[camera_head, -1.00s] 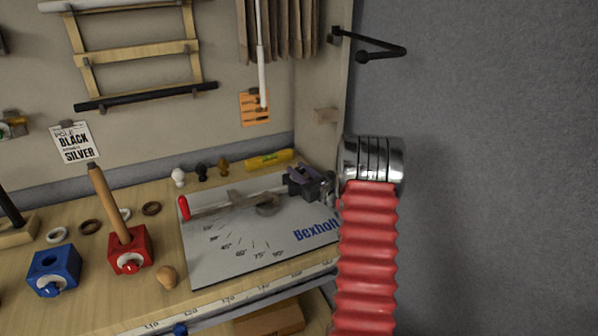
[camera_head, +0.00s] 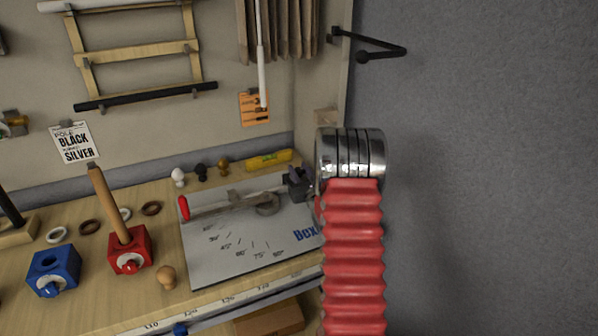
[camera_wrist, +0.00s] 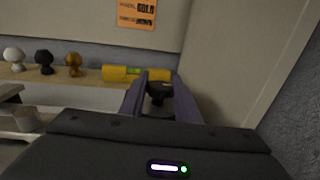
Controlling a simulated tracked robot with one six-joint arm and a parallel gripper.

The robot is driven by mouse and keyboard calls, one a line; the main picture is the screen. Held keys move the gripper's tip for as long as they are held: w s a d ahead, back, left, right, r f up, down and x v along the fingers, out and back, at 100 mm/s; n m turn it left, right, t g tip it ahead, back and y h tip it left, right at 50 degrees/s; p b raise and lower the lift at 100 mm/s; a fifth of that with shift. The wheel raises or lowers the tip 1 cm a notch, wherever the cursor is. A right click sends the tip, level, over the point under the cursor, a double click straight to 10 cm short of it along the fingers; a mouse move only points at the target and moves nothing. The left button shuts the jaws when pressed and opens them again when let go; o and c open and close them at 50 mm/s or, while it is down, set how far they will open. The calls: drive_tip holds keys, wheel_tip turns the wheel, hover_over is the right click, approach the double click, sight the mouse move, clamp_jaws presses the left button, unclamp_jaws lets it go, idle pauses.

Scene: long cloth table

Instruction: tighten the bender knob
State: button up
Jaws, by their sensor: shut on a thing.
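The bender (camera_head: 268,203), a grey metal tool with a red-ended handle (camera_head: 184,208), sits on a light plate (camera_head: 215,262) marked with angles and a blue maker's name. My gripper (camera_wrist: 158,84) shows two purple fingers in the wrist view, shut on a dark knob (camera_wrist: 158,94) between them. In the head view my gripper (camera_head: 298,183) is at the plate's back right corner, partly hidden by my red arm. The knob cannot be made out in the head view.
A yellow cylinder (camera_head: 268,160) lies behind the bender, and small white, black and brown knobs (camera_head: 200,172) stand to its left. A red block (camera_head: 130,252) with a wooden rod and a blue block (camera_head: 53,274) stand left of the plate. A side wall is close on the right.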

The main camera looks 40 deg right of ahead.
drive_tip(key=shift+w+r, duration=0.1)
drive_tip(key=shift+r, duration=0.05)
drive_tip(key=o, duration=1)
drive_tip(key=shift+o, duration=0.2)
drive_tip(key=v, duration=1.4)
drive_tip(key=shift+f, duration=0.25)
